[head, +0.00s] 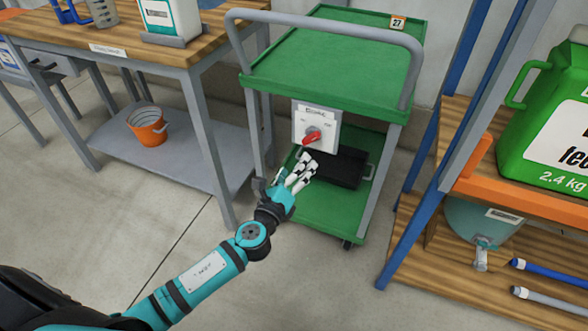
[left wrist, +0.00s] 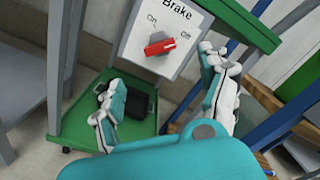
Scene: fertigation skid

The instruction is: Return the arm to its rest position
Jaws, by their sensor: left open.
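My left arm (head: 205,275) reaches in from the lower left in the head view. Its gripper (head: 301,168) is in front of the green cart, just below the red brake knob (head: 312,138). The knob sits on a white panel (head: 328,119) under the cart's top tray. In the left wrist view my gripper (left wrist: 158,88) has its fingers spread wide with nothing between them. The red knob (left wrist: 159,44) shows beyond them, apart from the fingers, on the panel marked Brake, On and Off. My right gripper is not in view.
The green cart (head: 320,62) has a black case (head: 337,168) on its lower shelf. A workbench (head: 190,55) with an orange bucket (head: 148,126) below stands left. A rack with blue posts (head: 425,150) and a green jug (head: 545,125) stands right. Floor (head: 100,215) is clear.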

